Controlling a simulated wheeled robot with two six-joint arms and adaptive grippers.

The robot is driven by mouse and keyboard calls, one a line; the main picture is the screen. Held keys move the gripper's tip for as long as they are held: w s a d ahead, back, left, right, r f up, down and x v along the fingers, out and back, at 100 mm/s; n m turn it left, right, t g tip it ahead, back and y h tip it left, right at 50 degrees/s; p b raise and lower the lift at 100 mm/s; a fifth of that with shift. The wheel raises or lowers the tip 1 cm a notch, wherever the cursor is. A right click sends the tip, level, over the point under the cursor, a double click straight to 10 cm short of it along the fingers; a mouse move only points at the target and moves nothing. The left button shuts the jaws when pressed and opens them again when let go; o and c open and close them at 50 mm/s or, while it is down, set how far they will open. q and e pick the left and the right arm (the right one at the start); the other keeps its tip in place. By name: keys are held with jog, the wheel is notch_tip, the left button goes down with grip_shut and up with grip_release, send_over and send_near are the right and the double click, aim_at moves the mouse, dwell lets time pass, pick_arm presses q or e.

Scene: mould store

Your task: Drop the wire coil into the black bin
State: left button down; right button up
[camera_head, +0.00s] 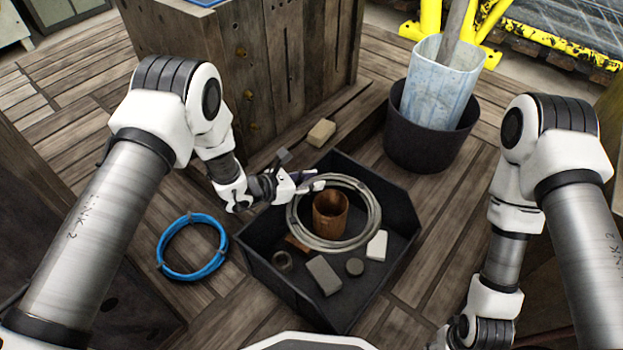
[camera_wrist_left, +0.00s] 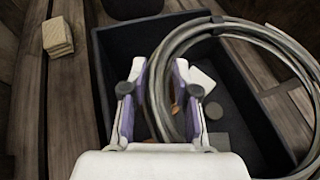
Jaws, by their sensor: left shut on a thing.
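The wire coil (camera_head: 376,212) is a grey ring of several strands. My left gripper (camera_head: 308,183) is shut on the coil's left upper edge and holds it over the black bin (camera_head: 286,296), an open rectangular box. In the left wrist view the coil (camera_wrist_left: 270,38) passes between the two fingers of my left gripper (camera_wrist_left: 160,92), with the bin (camera_wrist_left: 108,55) behind it. How high the coil is above the bin's contents is hard to tell. My right arm shows at the right, but its fingers are not visible.
The bin holds a copper-coloured cup (camera_head: 330,222), a grey block (camera_head: 323,274), a white block (camera_head: 377,245) and other small pieces. A blue coil (camera_head: 181,273) lies left of it. A round dark bucket (camera_head: 418,150) with a translucent container stands behind right; a wooden crate (camera_head: 190,75) stands behind left.

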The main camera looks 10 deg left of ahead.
pick_arm(q)
jog(key=shift+f, duration=0.4)
jog(key=shift+r, duration=0.1)
pick_arm(e)
jog(key=shift+f, duration=0.3)
pick_arm(q)
jog(key=c, duration=0.8)
grip_release()
jog(key=shift+s+a, duration=0.1)
jog(key=v, duration=1.1)
jog(key=shift+s+a+r, duration=0.15)
jog(key=shift+s+a, duration=0.1)
jog(key=shift+a, duration=0.05)
